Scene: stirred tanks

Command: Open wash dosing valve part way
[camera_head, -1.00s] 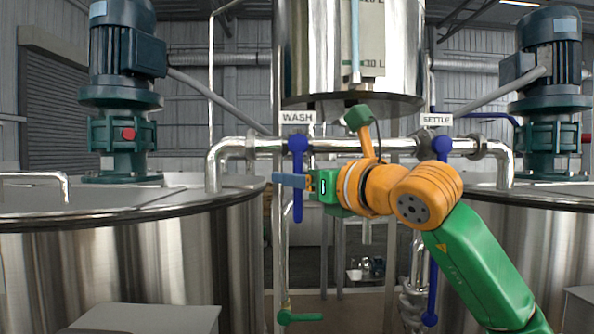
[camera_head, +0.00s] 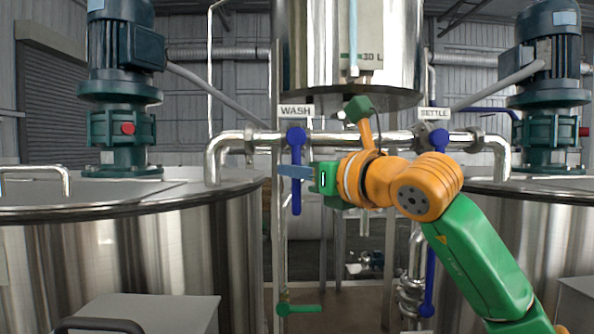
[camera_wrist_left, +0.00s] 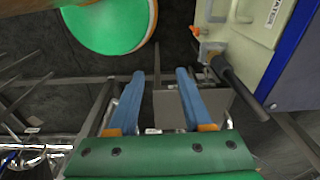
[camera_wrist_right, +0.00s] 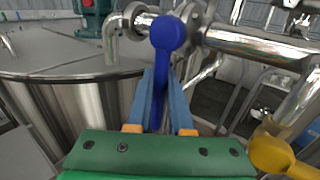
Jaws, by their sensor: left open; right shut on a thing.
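The wash dosing valve has a blue lever handle (camera_head: 296,190) that hangs straight down from the pipe under the WASH sign (camera_head: 296,111). My right gripper (camera_head: 296,172) comes in from the right and is shut on this handle below its pivot. In the right wrist view the blue handle (camera_wrist_right: 167,35) stands between the two blue fingers (camera_wrist_right: 158,100), with its round top end above them. My left gripper (camera_wrist_left: 158,100) is open and empty in the left wrist view. It is not in the head view.
A second blue lever (camera_head: 437,140) sits under the SETTLE sign (camera_head: 434,114). A green handle (camera_head: 299,308) is low on the thin vertical pipe. Large steel tanks stand at left (camera_head: 140,250) and right. A steel vessel (camera_head: 330,50) hangs above the pipe.

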